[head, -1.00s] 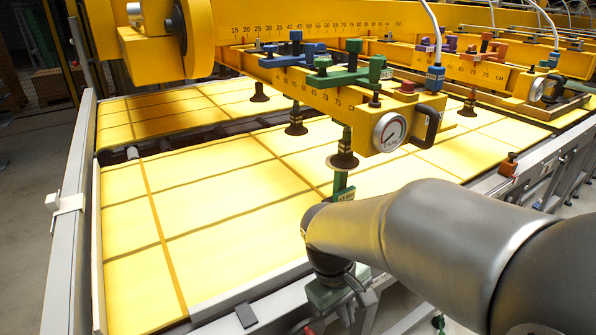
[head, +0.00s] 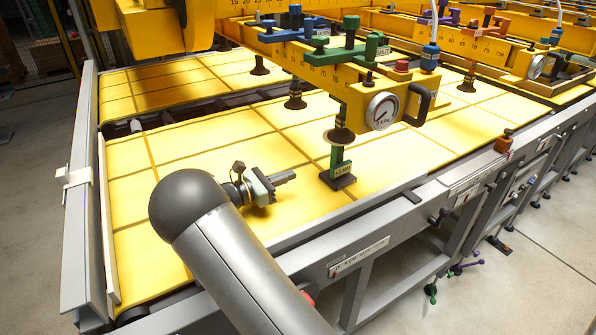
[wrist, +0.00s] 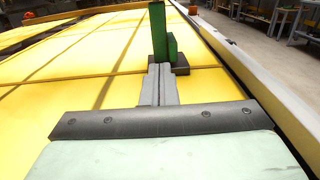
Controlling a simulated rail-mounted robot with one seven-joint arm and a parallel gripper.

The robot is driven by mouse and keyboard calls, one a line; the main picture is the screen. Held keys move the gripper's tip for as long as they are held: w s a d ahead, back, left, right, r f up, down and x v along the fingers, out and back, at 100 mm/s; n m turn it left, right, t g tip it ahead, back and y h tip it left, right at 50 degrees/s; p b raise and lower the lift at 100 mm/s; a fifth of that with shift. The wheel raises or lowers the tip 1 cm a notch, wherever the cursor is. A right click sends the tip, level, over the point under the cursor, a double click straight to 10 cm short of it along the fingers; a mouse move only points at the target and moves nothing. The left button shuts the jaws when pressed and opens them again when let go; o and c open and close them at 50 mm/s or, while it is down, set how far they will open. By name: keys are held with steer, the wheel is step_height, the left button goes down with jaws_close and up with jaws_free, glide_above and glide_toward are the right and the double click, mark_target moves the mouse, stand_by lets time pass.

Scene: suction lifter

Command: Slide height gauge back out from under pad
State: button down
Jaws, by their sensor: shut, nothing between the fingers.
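The height gauge (head: 338,172) is a green stepped block with a label and a dark base, standing on the yellow sheet. Its tall post and lower step also show in the wrist view (wrist: 172,48). The dark round suction pad (head: 340,135) hangs from the yellow beam directly at the gauge's upper part in the head view. I cannot tell whether they touch. My gripper (head: 288,177) is left of the gauge, low over the sheet, pointing at it. Its fingers (wrist: 159,85) are shut and empty. In the wrist view the tips appear just short of the gauge's base.
A yellow beam (head: 335,82) with a round pressure dial (head: 382,110) and black handle (head: 418,105) overhangs the gauge. Other suction pads (head: 296,101) hang farther back. The grey frame rail (head: 375,212) runs along the front. The sheet (head: 200,150) left of my gripper is clear.

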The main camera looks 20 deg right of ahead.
mark_target(333, 161)
steer(key=d+p, duration=0.1)
steer(key=d, duration=0.3)
steer(key=w+d+p, duration=0.1)
steer(key=d, duration=0.3)
steer(key=w+d+p, duration=0.1)
steer(key=d, duration=0.3)
steer(key=shift+w+d, duration=0.1)
steer(key=shift+d, duration=0.3)
